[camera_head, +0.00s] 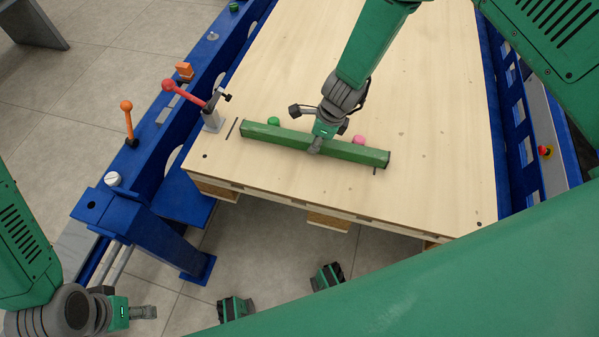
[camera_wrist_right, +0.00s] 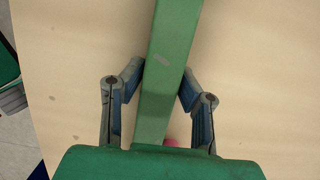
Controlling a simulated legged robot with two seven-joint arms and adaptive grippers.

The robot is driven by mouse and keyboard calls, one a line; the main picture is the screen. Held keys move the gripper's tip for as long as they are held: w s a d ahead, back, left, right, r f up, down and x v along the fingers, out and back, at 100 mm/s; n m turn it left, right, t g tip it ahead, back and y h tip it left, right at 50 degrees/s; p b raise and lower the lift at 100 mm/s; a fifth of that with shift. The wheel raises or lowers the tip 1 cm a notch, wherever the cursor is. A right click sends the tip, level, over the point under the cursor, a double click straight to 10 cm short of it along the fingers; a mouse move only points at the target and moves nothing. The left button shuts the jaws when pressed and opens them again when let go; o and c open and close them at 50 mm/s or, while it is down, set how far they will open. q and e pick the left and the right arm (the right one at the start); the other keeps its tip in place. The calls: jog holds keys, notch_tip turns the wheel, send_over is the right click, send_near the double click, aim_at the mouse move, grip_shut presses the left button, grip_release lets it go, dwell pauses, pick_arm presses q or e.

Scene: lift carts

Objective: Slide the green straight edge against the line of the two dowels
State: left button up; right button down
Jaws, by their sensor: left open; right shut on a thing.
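The green straight edge (camera_head: 270,134) is a long bar lying across the front part of the pale wooden panel, slightly slanted. The green dowel (camera_head: 273,121) and the pink dowel (camera_head: 359,139) show just behind its far side. Their lower parts are hidden, so I cannot tell whether the bar touches them. My right gripper (camera_head: 316,147) is shut on the bar near its middle. In the right wrist view the fingers (camera_wrist_right: 161,90) flank the straight edge (camera_wrist_right: 168,60), and the pink dowel (camera_wrist_right: 171,142) peeks out beside it. My left gripper (camera_head: 143,312) is open and empty, off the panel.
The wooden panel (camera_head: 430,120) rests on a blue frame (camera_head: 150,238). A red-handled clamp (camera_head: 190,95) stands at its left edge. Short dark marks (camera_head: 232,128) are near the bar's ends. The panel behind the bar is mostly clear.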

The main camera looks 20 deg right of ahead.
jog(key=c, duration=1.1)
grip_release()
jog(key=shift+r, duration=0.15)
jog(key=v, duration=1.1)
jog(key=shift+r, duration=0.2)
jog(key=shift+s+d, duration=0.1)
jog(key=shift+s, duration=0.05)
